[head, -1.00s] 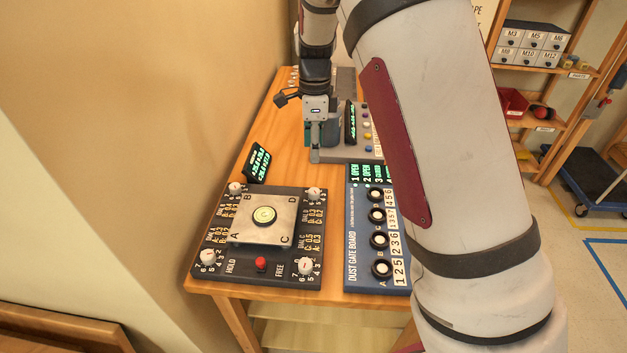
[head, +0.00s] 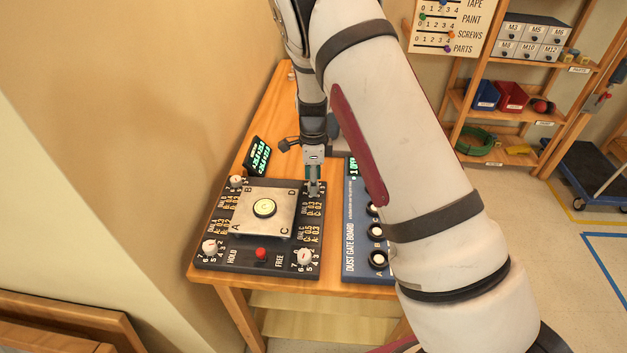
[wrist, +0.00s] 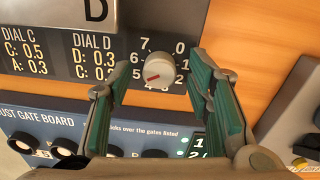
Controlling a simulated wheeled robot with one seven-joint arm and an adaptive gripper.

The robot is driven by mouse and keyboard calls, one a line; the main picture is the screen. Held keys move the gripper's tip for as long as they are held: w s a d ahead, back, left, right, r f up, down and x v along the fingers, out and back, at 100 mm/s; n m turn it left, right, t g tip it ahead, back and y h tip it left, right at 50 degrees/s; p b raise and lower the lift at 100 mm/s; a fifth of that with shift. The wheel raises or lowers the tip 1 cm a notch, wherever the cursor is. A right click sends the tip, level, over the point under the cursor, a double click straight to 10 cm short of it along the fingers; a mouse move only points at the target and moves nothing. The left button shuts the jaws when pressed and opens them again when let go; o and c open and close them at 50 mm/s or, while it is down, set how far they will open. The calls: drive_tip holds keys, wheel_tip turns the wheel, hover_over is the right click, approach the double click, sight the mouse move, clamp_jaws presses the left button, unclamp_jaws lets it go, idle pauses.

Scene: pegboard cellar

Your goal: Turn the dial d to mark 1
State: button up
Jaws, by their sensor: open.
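Dial d (wrist: 159,69) is a round white knob with a red pointer line, on a dark panel (head: 221,259) marked with numbers 0 to 7. In the head view my gripper (head: 314,188) is over the panel's far right corner and hides dial d.
The dust gate board (head: 353,246) is close on the right. A small display (head: 257,155) stands behind the panel.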

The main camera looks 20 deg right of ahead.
drive_tip(key=shift+f, duration=0.25)
clamp_jaws()
